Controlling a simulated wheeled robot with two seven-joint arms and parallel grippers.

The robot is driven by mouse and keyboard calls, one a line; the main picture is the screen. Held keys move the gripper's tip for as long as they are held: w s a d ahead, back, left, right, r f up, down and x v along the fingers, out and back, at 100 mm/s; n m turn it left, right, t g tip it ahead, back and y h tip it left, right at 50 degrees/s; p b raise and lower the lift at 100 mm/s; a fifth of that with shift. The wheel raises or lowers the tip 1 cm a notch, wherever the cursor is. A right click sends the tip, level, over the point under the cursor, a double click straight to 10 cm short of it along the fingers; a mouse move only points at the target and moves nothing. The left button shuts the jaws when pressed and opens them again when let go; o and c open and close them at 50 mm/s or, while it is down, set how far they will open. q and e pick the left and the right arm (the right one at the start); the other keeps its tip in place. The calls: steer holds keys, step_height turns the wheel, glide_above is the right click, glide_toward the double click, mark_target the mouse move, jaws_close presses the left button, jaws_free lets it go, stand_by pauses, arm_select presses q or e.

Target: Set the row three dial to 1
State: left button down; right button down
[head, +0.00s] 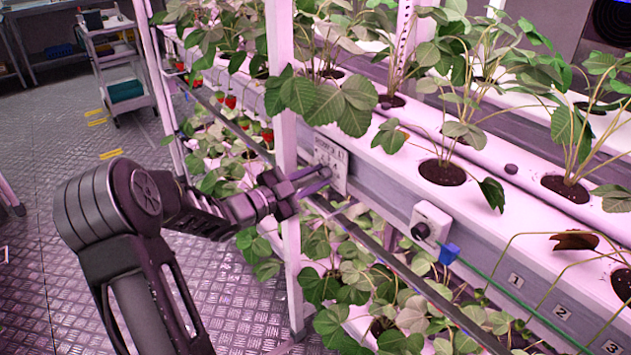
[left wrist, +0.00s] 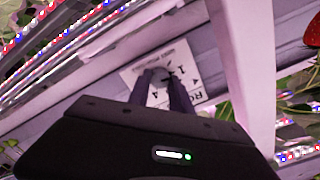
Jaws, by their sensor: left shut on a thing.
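A white dial plate (head: 331,158) is fixed to the grey side of the upper plant trough, just right of a white upright post. In the left wrist view the plate (left wrist: 192,84) carries printed digits and lettering, too small to read surely as a row number. My left gripper (head: 326,174) reaches past the post to this plate. Its fingers (left wrist: 160,80) are shut on a small dark dial knob (left wrist: 159,72) at the plate's middle. The fingers hide most of the knob, so its setting cannot be told. My right gripper is in neither view.
The white post (head: 284,90) stands close beside my left gripper. A white box with a black knob (head: 421,230) and a blue clip (head: 449,254) sit farther right on the trough. Strawberry leaves hang around. A cart (head: 123,80) stands on the open floor at left.

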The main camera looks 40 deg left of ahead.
arm_select(q)
steer(key=c, duration=1.2)
jaws_free()
steer(key=shift+o, duration=0.2)
steer(key=v, duration=0.7)
steer(key=shift+s, duration=0.4)
steer(key=shift+a, duration=0.15)
